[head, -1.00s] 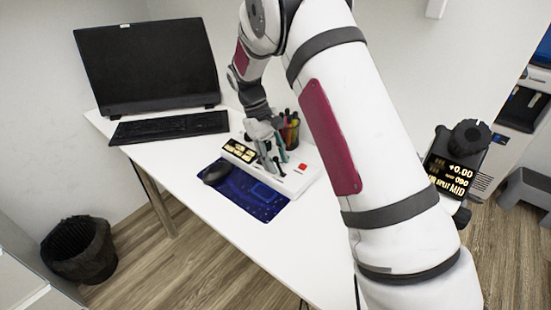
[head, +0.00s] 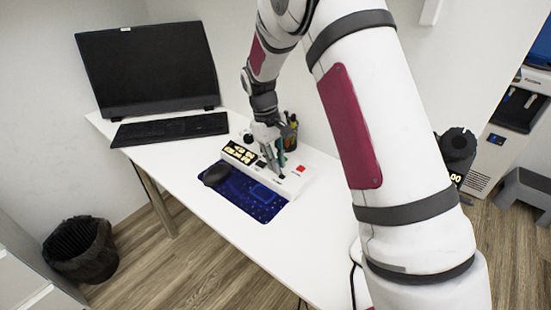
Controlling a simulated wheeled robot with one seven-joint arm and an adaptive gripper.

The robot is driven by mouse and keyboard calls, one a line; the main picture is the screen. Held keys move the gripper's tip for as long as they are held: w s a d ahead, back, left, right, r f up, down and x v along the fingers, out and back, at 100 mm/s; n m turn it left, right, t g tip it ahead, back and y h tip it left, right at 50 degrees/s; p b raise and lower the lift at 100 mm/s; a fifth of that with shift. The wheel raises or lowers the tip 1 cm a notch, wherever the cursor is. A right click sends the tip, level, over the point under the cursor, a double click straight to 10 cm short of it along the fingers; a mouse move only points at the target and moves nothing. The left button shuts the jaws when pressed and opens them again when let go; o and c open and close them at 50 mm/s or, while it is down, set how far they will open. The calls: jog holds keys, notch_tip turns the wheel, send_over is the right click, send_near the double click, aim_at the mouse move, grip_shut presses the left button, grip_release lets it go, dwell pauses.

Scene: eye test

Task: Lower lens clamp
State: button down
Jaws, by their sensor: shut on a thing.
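A white console (head: 293,185) with glowing yellow displays (head: 239,153) and a red button (head: 301,168) lies on the desk. My gripper (head: 275,168) points down at the middle of the console, left of the red button. Its jaws are shut on a small control on the console, which the fingers mostly hide. A black device (head: 458,146) with yellow readout digits shows at the right, partly covered by my arm. I cannot make out a lens clamp.
The white desk (head: 240,238) also holds a monitor (head: 147,68), a keyboard (head: 172,128), a black mouse (head: 216,174), a blue mat (head: 247,198) and a pen cup (head: 290,140) close behind my gripper. A waste bin (head: 79,250) stands on the floor at left.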

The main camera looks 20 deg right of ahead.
jog(key=shift+s+d+r+t+y+p, duration=0.25)
jog(key=shift+s+d+t+y+p, duration=0.15)
jog(key=shift+s+t+y+p, duration=0.45)
jog(key=shift+s+d+f+t+y, duration=0.15)
jog(key=shift+t+y, duration=0.1)
jog(key=shift+t, duration=0.4)
jog(key=shift+s+d+r+t+y, duration=0.1)
jog(key=shift+d+t+y, duration=0.1)
jog(key=shift+t, duration=0.4)
jog(key=shift+f, duration=0.1)
jog(key=c, duration=1.6)
grip_release()
jog(key=shift+o, duration=0.2)
jog(key=v, duration=1.2)
jog(key=shift+s, duration=0.15)
jog(key=shift+d, duration=0.15)
jog(key=shift+c, duration=0.6)
